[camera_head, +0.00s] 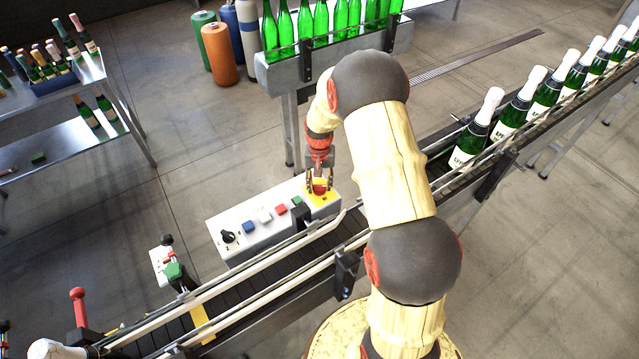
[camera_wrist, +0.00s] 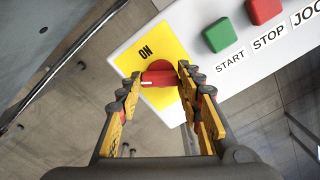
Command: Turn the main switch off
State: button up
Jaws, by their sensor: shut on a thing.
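The main switch is a red rotary knob (camera_wrist: 160,75) on a yellow plate (camera_wrist: 168,40) at the end of the white control panel. In the wrist view its bar lies across the picture, with a white mark at its left end. The plate reads "ON" above the knob; the lower part of the plate is partly hidden by my fingers. My gripper (camera_wrist: 159,78) is shut on the knob, one finger at each end of the bar. In the head view my gripper (camera_head: 320,183) reaches down over the yellow plate (camera_head: 326,200).
The panel (camera_head: 235,218) also carries green START (camera_wrist: 218,36) and red STOP (camera_wrist: 263,10) buttons close to the plate, other buttons and a black knob (camera_head: 228,237). The conveyor (camera_head: 320,243) with rails runs along its near side. Green bottles (camera_head: 340,17) stand behind.

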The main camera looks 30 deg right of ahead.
aim_at(319, 186)
jog(key=n, duration=0.6)
jog(key=shift+w+n+p, duration=0.1)
jog(key=shift+n+p, duration=0.2)
jog(key=shift+p, duration=0.05)
dwell(0.3)
jog(key=o, duration=1)
jog(key=shift+o, duration=0.8)
jog(key=shift+r, duration=0.1)
notch_tip(319, 186, up, 12)
